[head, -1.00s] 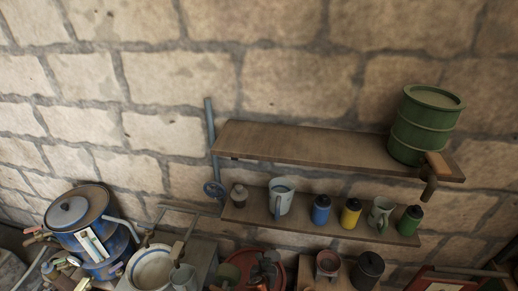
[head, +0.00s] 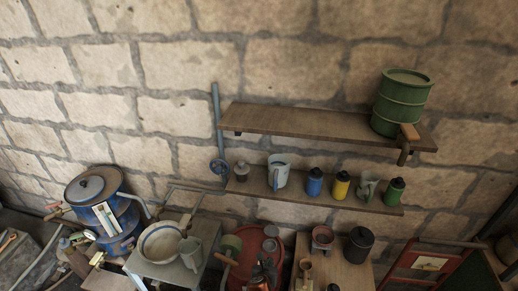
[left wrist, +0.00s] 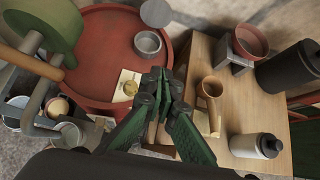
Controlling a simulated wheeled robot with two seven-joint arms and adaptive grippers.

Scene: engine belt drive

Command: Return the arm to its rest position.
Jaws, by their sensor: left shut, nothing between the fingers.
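My left gripper (left wrist: 158,80) has dark, green-sided fingers. Its fingertips are together with nothing between them. In the left wrist view it hangs over the gap between the red round table (left wrist: 100,35) and the wooden table (left wrist: 205,60). In the head view the left gripper (head: 266,268) shows small and dark at the bottom edge, in front of the red table; most of its arm is out of frame. My right gripper shows in neither view.
A wooden bench holds a tan mortar-like cup (left wrist: 211,88), a white bottle with a black cap (left wrist: 256,146) and a black canister (head: 358,246). Shelves with a green drum (head: 401,103) and several mugs and bottles hang on the stone wall. A blue pot (head: 108,215) stands at left.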

